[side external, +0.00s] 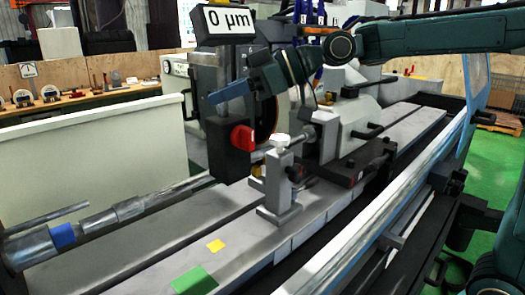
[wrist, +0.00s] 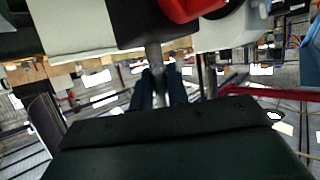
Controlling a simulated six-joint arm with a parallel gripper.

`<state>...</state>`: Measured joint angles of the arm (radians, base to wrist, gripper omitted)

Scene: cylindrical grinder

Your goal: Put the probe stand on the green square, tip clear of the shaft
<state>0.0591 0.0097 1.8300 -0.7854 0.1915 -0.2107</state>
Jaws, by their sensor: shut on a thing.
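The probe stand shows as a black base block (side external: 233,165) with a red knob (side external: 243,138). It appears raised above the machine bed. In the wrist view the black base (wrist: 135,25) and red knob are at the top edge, with a grey rod (wrist: 154,56) leading from the base between my fingers. My gripper (side external: 230,92) is shut on that rod; its fingers also show in the wrist view (wrist: 159,80). The green square (side external: 195,281) lies bare on the bed, below and left of the stand. The shaft (side external: 130,208) passes behind the base. I cannot make out the probe tip.
A grey post with a white knob (side external: 278,180) stands on the bed right of the base. A display reading 0 µm (side external: 229,20) is above. The bed around the green square looks clear.

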